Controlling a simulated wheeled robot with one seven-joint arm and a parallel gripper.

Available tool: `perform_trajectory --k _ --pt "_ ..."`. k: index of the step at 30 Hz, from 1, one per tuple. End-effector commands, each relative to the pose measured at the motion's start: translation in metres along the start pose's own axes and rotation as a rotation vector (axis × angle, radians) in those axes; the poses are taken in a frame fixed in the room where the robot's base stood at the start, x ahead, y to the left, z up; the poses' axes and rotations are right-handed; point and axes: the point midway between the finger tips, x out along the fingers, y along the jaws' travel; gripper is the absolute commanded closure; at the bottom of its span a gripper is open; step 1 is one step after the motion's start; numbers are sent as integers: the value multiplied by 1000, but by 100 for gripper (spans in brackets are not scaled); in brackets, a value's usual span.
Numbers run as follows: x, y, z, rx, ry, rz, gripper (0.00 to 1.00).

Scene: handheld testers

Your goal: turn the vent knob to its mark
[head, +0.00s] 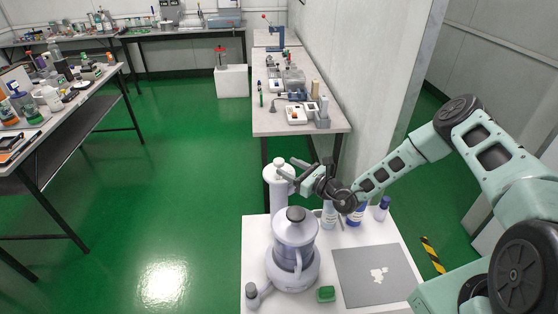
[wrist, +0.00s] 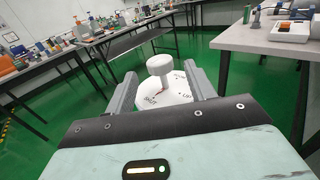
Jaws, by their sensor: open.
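The vent knob is a white round knob (wrist: 160,65) on a white disc-shaped dial (wrist: 178,92) with dark lettering and a small red mark at the knob's base. In the head view the white vent post (head: 279,193) stands at the back left of the near white table, its top partly hidden by my gripper (head: 288,170). My gripper is open in the wrist view (wrist: 159,72), with one grey finger on each side of the dial. The knob shows between and just beyond the fingers, with gaps on both sides. I cannot tell how the knob lines up with its mark.
A grey lidded appliance (head: 295,245) stands in front of the post. A green block (head: 326,293), a grey mat (head: 355,290) and bottles (head: 356,214) share the near table. A bench (head: 272,125) with testers stands behind. Green floor is free at left.

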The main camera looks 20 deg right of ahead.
Motion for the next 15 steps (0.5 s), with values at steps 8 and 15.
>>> perform_trajectory --k 8,15 --pt "41 0 0 -1 0 1 46" --pt "51 0 0 1 0 0 46"
